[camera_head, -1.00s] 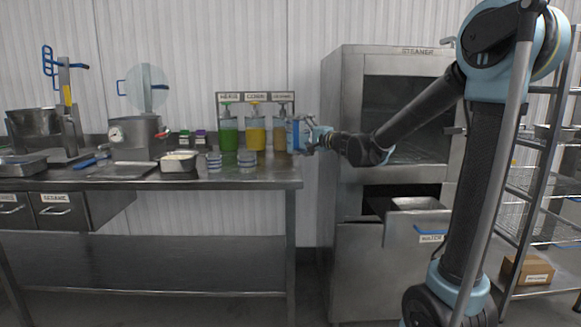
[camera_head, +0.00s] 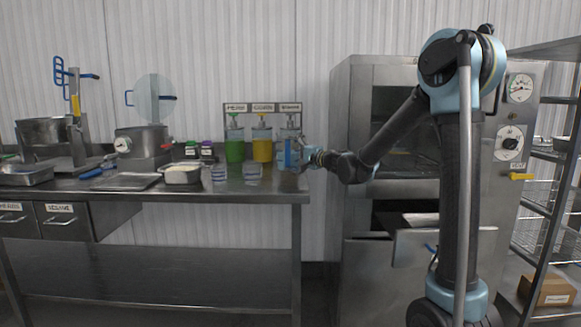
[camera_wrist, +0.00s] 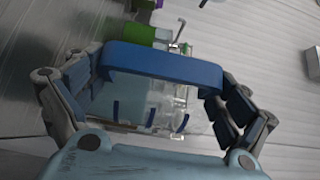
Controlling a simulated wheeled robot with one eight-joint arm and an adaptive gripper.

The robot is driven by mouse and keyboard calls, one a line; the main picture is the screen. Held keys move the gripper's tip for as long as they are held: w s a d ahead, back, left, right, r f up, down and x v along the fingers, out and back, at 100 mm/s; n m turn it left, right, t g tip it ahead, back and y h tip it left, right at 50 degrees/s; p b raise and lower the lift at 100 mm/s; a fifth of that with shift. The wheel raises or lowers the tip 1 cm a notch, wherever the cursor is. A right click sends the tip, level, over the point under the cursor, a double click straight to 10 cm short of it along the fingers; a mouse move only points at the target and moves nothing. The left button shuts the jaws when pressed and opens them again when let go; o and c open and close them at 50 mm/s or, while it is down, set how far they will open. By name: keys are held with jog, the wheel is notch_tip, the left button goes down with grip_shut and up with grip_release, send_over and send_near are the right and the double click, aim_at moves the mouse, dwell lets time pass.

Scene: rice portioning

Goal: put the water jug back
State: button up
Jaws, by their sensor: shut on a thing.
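The water jug, clear with a blue handle (camera_head: 288,153), is at the right end of the steel counter in the head view, in front of the rightmost dispenser. My gripper (camera_head: 303,156) reaches it from the right and is shut on it. In the wrist view the jug's blue handle (camera_wrist: 163,63) spans between my fingers, with its clear body (camera_wrist: 150,104) beyond. The jug's base is hard to make out; I cannot tell whether it touches the counter.
Green (camera_head: 235,148) and yellow (camera_head: 262,148) dispensers stand left of the jug.

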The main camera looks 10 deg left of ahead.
jog(key=shift+f, duration=2.05)
jog(key=o, duration=1.7)
jog(key=shift+d, duration=0.1)
jog(key=v, duration=1.2)
